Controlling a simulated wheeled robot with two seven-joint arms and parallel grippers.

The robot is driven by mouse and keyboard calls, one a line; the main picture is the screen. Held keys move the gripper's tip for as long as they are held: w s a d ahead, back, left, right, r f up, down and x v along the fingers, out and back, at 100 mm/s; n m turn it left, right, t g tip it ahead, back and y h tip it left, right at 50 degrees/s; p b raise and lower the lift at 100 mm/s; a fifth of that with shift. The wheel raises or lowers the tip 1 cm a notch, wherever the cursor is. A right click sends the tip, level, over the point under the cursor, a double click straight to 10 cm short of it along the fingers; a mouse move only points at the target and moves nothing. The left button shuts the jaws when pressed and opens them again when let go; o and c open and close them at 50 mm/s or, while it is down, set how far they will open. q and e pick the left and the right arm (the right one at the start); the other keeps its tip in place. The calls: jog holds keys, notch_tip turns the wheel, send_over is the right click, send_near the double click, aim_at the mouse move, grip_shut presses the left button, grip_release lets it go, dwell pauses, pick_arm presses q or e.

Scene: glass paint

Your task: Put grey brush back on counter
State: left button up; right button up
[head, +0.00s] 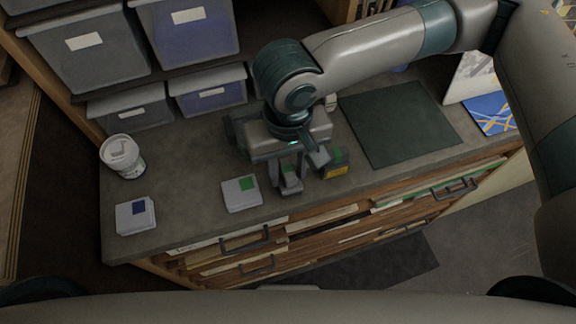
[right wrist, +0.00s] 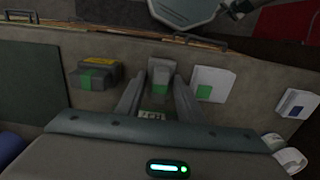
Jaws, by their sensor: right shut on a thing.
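My right gripper (head: 291,177) is low over the front part of the grey counter (head: 190,180). In the right wrist view its two fingers (right wrist: 159,88) close on a grey blocky thing (right wrist: 160,70) with a green patch, which I take to be the grey brush. In the head view the brush (head: 291,184) shows just below the fingers, partly hidden by them. I cannot tell whether it touches the counter. My left gripper is not in view.
A dark box with yellow and green labels (head: 335,165) stands just right of the gripper. A white block with a green patch (head: 241,193) is left of it. Farther left are a white block with a blue patch (head: 135,214) and a white tub (head: 122,155). A dark green mat (head: 398,123) lies right.

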aim_at(288, 169)
jog(key=shift+f, duration=0.1)
jog(key=o, duration=1)
jog(key=shift+c, duration=0.2)
jog(key=shift+r, duration=0.2)
notch_tip(288, 169, up, 12)
jog(key=b, duration=0.2)
